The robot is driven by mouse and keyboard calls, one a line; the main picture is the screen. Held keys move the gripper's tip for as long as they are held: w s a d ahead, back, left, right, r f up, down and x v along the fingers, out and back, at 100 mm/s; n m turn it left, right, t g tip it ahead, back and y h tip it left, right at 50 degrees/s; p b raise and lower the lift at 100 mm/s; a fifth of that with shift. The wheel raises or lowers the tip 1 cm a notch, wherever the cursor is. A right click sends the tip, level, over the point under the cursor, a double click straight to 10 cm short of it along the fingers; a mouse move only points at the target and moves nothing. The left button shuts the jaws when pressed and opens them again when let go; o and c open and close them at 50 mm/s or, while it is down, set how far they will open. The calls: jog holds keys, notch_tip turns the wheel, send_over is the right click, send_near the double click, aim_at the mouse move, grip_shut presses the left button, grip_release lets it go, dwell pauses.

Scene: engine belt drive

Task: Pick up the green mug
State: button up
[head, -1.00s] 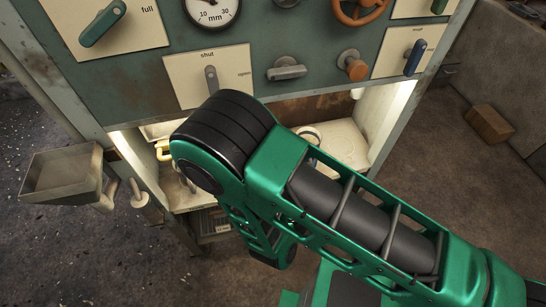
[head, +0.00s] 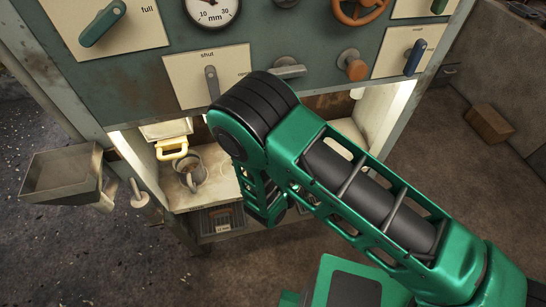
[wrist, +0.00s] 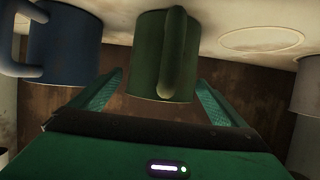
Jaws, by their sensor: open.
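The green mug (wrist: 150,60) stands in the upper middle of the wrist view, its handle (wrist: 178,50) turned towards the camera. My gripper (wrist: 160,82) is open, with one finger on either side of the mug in the picture. I cannot tell whether either finger touches it. In the head view the green mug and my gripper are hidden behind my own arm.
A blue mug (wrist: 66,48) is left of the green one; a grey mug (wrist: 304,88) is at the right edge. A pale ring (wrist: 262,40) marks the bare surface between. A grey mug (head: 190,172) sits near a yellow handle (head: 172,148).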

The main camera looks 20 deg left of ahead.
jog(key=c, duration=1.2)
jog(key=shift+r, duration=0.1)
